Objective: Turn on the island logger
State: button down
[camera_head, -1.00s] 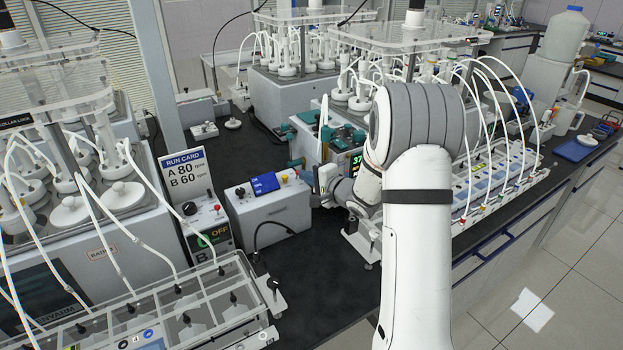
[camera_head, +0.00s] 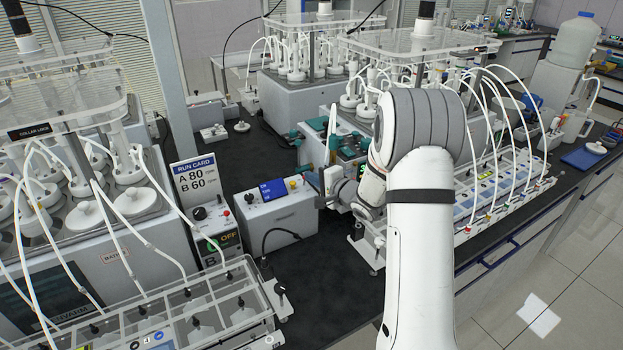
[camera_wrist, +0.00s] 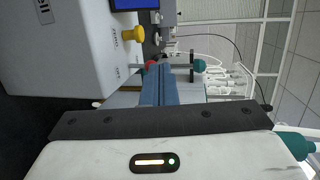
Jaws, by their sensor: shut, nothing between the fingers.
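The island logger is a white box (camera_head: 278,214) on the dark bench, with a blue screen (camera_head: 272,190) and a yellow knob (camera_head: 292,183) and red knob on its top right. In the wrist view its white side (camera_wrist: 65,50) fills the upper left, with part of a label, the yellow knob (camera_wrist: 132,34) and the red knob (camera_wrist: 150,65). My gripper (camera_wrist: 158,70) is shut and empty, its blue fingers together beside the box. The fingertips overlap the view close to the red knob; I cannot tell if they touch.
A run card (camera_head: 196,180) and a control box with a dial and OFF display (camera_head: 230,237) stand left of the logger. Reactor units with tubes stand left and behind. A tube rack (camera_head: 500,190) is right of my arm.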

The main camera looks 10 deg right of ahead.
jog(key=r+v, duration=0.2)
jog(key=v, duration=1.1)
jog(key=shift+d+r+p, duration=0.15)
jog(key=shift+r+p, duration=0.2)
jog(key=shift+r, duration=0.15)
jog(key=s+d+r+n+g+h, duration=0.25)
jog(key=s+r+n+h, duration=0.35)
jog(key=h, duration=0.3)
jog(key=s+a+n+g, duration=0.3)
jog(key=s+a+g, duration=0.1)
jog(key=s, duration=0.7)
jog(key=s+a+f+n+g+y, duration=0.1)
jog(key=s+a+n+g, duration=0.2)
jog(key=s, duration=0.9)
jog(key=a+g, duration=0.1)
jog(key=a, duration=0.2)
jog(key=shift+s+f+n, duration=0.2)
jog(key=shift+s+n, duration=0.1)
